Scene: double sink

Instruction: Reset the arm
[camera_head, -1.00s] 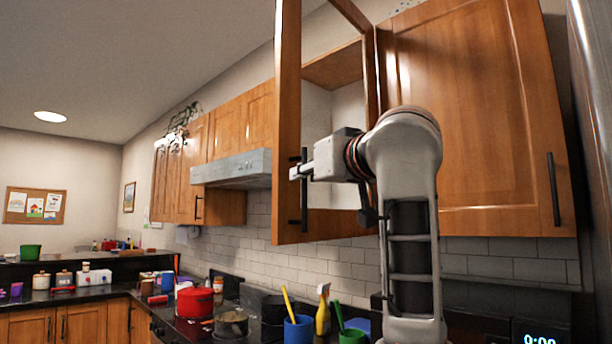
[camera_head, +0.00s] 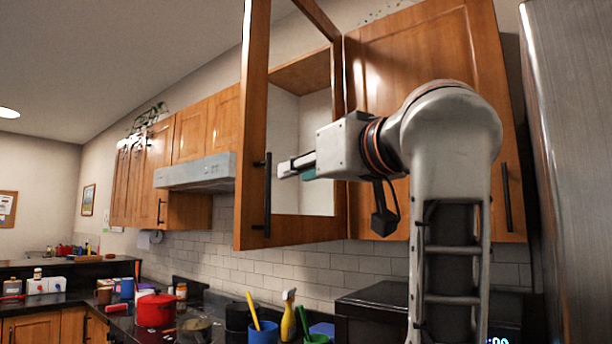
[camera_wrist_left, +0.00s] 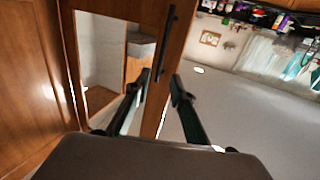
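My left gripper (camera_head: 282,170) is beside the black handle (camera_head: 267,200) of an open wooden cabinet door (camera_head: 254,120) in the head view. Its fingertips are just right of the handle and appear apart from it. In the left wrist view the gripper's two dark fingers (camera_wrist_left: 161,76) are spread with nothing clamped between them. The door handle (camera_wrist_left: 170,35) shows ahead, its lower end appearing between the fingertips. My right gripper is not in view.
A closed cabinet door (camera_head: 430,110) is behind my arm, and a steel-grey tall surface (camera_head: 565,150) is at right. Below are a black appliance (camera_head: 372,305), a blue cup (camera_head: 263,333), a yellow spray bottle (camera_head: 288,322) and a red pot (camera_head: 155,310). A range hood (camera_head: 195,172) is left of the open door.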

